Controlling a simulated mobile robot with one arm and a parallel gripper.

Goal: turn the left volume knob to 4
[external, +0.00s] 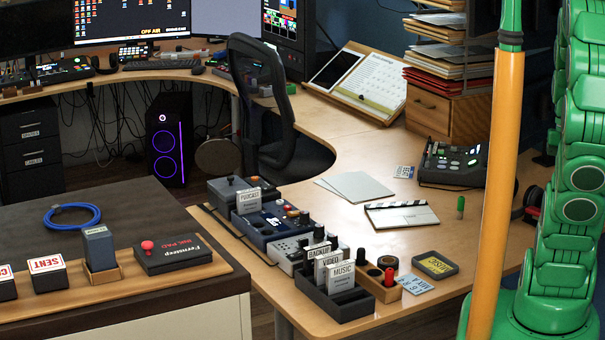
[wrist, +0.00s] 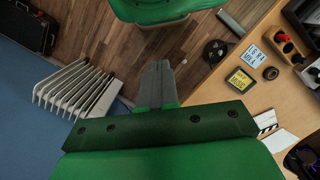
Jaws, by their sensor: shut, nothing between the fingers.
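No knob can be picked out for certain as the left volume knob. In the external view, a blue box with small knobs (external: 268,222) and a pale grey box with knobs (external: 299,252) stand in a row on the wooden desk. A dark console with controls (external: 453,163) stands further back at right. My gripper (wrist: 158,68) shows in the wrist view, shut and empty, over the wooden floor and away from the desk. My green arm is at the right of the external view; its fingers are not seen there.
A white ribbed radiator (wrist: 78,88) is at left in the wrist view.

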